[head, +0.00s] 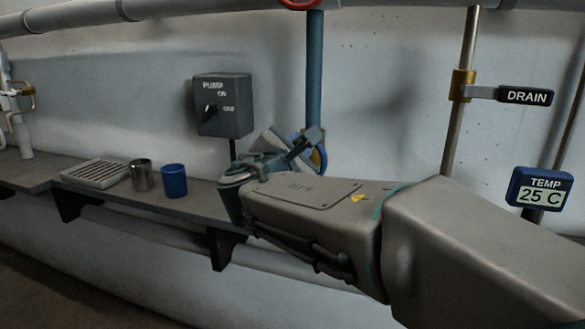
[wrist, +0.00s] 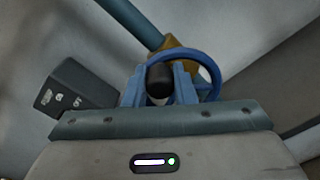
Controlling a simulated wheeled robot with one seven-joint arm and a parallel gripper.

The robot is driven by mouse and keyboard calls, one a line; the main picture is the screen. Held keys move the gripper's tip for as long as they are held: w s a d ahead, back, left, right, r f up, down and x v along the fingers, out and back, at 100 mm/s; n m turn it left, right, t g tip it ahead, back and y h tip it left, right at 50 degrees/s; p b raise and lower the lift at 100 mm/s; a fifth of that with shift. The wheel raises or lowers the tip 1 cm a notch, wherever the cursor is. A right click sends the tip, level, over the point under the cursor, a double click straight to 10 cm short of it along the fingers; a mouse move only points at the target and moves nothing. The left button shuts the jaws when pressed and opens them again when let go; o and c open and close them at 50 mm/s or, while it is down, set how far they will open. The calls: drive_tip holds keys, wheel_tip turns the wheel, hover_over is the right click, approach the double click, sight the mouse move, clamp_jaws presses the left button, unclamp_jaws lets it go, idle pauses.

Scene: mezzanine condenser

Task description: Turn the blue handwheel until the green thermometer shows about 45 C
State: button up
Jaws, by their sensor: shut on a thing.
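The blue handwheel (wrist: 216,72) sits on a brass valve body on a blue pipe in the wrist view. In the head view it is mostly hidden behind my gripper, with a bit of its rim (head: 323,158) showing. My gripper (wrist: 159,82) is shut on the wheel's dark knob (wrist: 160,77), between its two blue-grey fingers. In the head view my gripper (head: 309,143) reaches in at the blue pipe. A blue-framed thermometer display (head: 540,189) at the right reads TEMP 25 C. I see no green thermometer.
A pump switch box (head: 222,106) is on the wall left of my gripper. A shelf (head: 130,201) below holds a ribbed tray (head: 95,172), a metal cup (head: 142,175) and a blue cup (head: 174,181). A DRAIN lever (head: 525,96) and a red wheel (head: 300,3) are above.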

drive_tip(key=m+b, duration=0.2)
drive_tip(key=b, duration=0.1)
drive_tip(key=d+f+m+b, duration=0.1)
drive_tip(key=b, duration=0.1)
drive_tip(key=shift+s+d, duration=0.1)
drive_tip(key=shift+s, duration=0.15)
drive_tip(key=m+b, duration=0.2)
drive_tip(key=b, duration=0.1)
drive_tip(key=shift+s+d+f+m, duration=0.1)
drive_tip(key=shift+d+f+m, duration=0.05)
drive_tip(key=shift+d+m, duration=0.25)
drive_tip(key=o, duration=1)
drive_tip(key=shift+s, duration=0.1)
